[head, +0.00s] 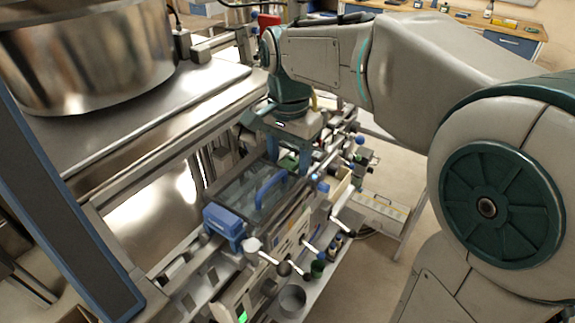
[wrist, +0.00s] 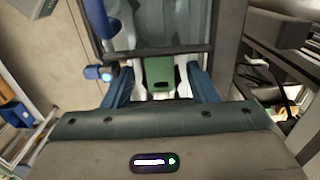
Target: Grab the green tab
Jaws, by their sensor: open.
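The green tab (wrist: 159,76) shows in the wrist view, below the dark edge of a clear-lidded box (wrist: 190,52). My gripper (wrist: 160,70) is open, with one blue finger on each side of the tab and a visible gap on both sides. I cannot tell how far the tab is below the fingertips in depth. In the head view my gripper (head: 287,152) points down at the far end of the box, and a bit of the green tab (head: 288,161) shows between the fingers, partly hidden.
The box lid carries a blue handle (head: 271,188), close to the gripper. A blue knob (wrist: 106,74) sits left of the fingers in the wrist view. A large metal reel (head: 90,60) stands at the left. Several levers (head: 285,267) stick out along the front of the machine.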

